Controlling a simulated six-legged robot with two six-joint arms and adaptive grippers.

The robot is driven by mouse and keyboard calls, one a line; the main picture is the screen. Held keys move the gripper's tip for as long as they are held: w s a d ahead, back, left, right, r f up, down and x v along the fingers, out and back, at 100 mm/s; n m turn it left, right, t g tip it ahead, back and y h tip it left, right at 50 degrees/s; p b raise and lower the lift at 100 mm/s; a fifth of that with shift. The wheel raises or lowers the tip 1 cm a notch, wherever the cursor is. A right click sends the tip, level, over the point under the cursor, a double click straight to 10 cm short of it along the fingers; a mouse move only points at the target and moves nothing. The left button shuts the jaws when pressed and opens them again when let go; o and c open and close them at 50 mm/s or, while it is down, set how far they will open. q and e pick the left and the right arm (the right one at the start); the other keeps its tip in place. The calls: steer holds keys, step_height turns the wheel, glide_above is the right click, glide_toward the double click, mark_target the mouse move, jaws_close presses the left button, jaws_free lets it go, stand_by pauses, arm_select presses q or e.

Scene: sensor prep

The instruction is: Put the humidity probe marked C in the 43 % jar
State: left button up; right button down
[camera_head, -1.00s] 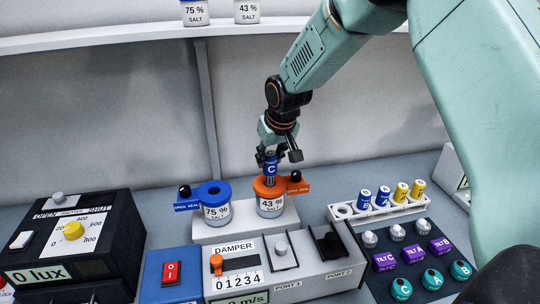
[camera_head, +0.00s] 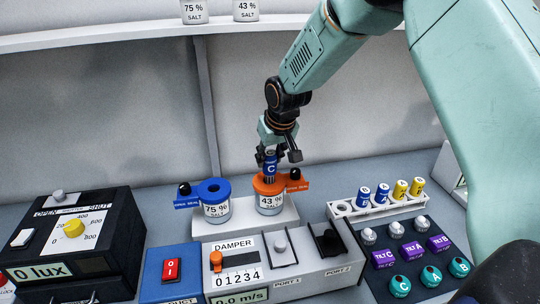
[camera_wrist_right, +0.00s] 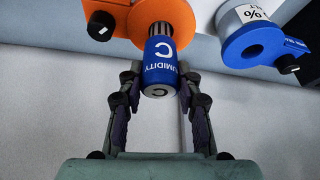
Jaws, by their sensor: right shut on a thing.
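The blue humidity probe marked C (camera_head: 270,164) stands upright at the orange lid (camera_head: 268,186) of the 43 % jar (camera_head: 270,203). My right gripper (camera_head: 277,153) is shut on the probe from above. In the right wrist view the probe (camera_wrist_right: 160,62) lies between my right gripper's fingers (camera_wrist_right: 160,84), and its metal end meets the opening of the orange lid (camera_wrist_right: 120,18). How deep it sits in the jar is hidden. The 75 % jar (camera_head: 216,209) with a blue ring lid (camera_head: 213,190) stands to the left. My left gripper is not in view.
A white rack (camera_head: 343,210) at right holds several blue and yellow probes and has an empty hole at its left end. Before the jars are a damper box (camera_head: 235,272) and a blue switch box (camera_head: 172,274). Two salt jars stand on the shelf (camera_head: 120,38).

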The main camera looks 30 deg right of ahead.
steer(key=shift+w+f, duration=0.1)
steer(key=shift+f, duration=0.2)
steer(key=shift+f, duration=1.15)
stand_by(2.0)
steer(key=c, duration=0.8)
jaws_free()
steer(key=shift+o, duration=0.2)
steer(key=shift+o, duration=0.8)
steer(key=shift+p, duration=0.3)
steer(key=shift+r+p, duration=2.2)
steer(key=shift+r, duration=1.8)
